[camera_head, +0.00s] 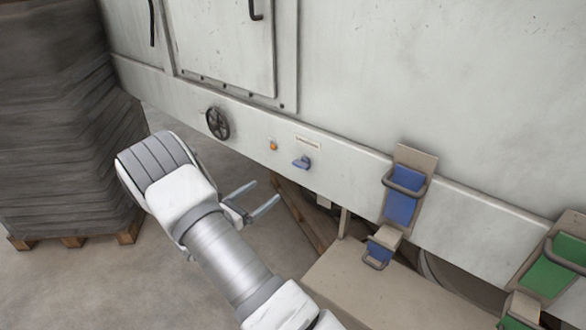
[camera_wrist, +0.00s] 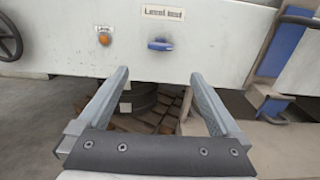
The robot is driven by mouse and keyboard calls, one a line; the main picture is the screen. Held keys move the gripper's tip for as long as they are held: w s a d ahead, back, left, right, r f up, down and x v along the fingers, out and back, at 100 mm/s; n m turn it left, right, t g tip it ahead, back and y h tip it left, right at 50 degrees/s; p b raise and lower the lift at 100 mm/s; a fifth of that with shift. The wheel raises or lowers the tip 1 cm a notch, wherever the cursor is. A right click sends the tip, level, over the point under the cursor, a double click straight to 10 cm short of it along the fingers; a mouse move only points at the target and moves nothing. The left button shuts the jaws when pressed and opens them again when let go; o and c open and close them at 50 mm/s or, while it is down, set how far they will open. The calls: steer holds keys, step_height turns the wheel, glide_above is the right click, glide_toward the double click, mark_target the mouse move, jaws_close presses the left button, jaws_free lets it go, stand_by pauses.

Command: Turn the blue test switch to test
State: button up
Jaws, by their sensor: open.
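The blue test switch (camera_head: 302,162) is a small blue knob on the pale machine's lower front rail, under a small label. In the wrist view the blue switch (camera_wrist: 160,45) lies level, below a label reading "Level test" (camera_wrist: 163,12). My gripper (camera_head: 258,202) is open and empty, below and to the left of the switch in the head view and apart from it. In the wrist view my gripper's two fingers (camera_wrist: 157,80) point toward the rail, with the switch beyond them, above the gap.
An orange button or lamp (camera_head: 273,146) sits left of the switch. A black handwheel (camera_head: 217,123) is further left. A blue latch bracket (camera_head: 404,195) stands out to the right, with a green one (camera_head: 552,265) beyond. A wrapped pallet stack (camera_head: 65,120) stands at the left.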

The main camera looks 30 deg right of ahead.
mark_target(299, 167)
steer(key=x, duration=1.5)
steer(key=shift+w+d+p, duration=0.1)
steer(key=shift+d+p, duration=0.15)
steer(key=shift+p, duration=0.15)
steer(key=c, duration=1.3)
steer(key=shift+b, duration=0.4)
steer(key=m+b, duration=1.1)
steer(key=b, duration=0.5)
steer(key=shift+f+m, duration=0.15)
steer(key=shift+m, duration=0.25)
